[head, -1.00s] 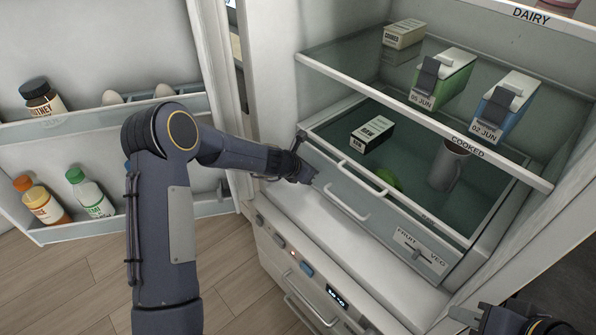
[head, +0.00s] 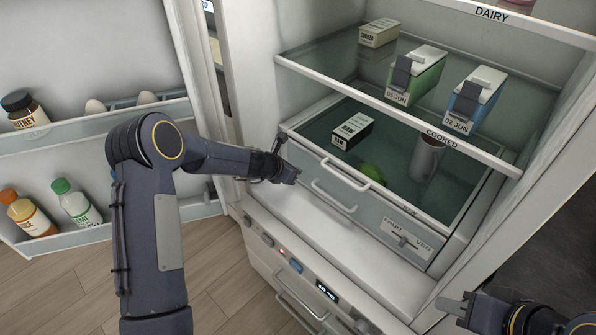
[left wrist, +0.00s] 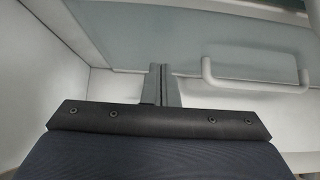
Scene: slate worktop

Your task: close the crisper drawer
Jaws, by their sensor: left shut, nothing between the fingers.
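The crisper drawer (head: 377,228) is the pale, see-through bin low in the fridge. It has a white handle (head: 333,198) and a FRUIT/VEG slider (head: 404,239) on its front. A white-and-black carton (head: 352,131), something green (head: 373,173) and a grey cup (head: 426,158) show in the drawer area. My left gripper (head: 293,176) is shut and empty at the drawer front's left end. In the left wrist view its fingertips (left wrist: 160,70) overlap the front panel (left wrist: 225,62), left of the handle; contact is unclear. My right gripper (head: 455,301) is open and empty at the lower right.
A glass shelf (head: 400,112) above the drawer bears several cartons. The open fridge door (head: 85,131) at left holds bottles, a jar and eggs. A bare white ledge (head: 300,208) lies before the drawer, above a panel with knobs and a display (head: 327,291).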

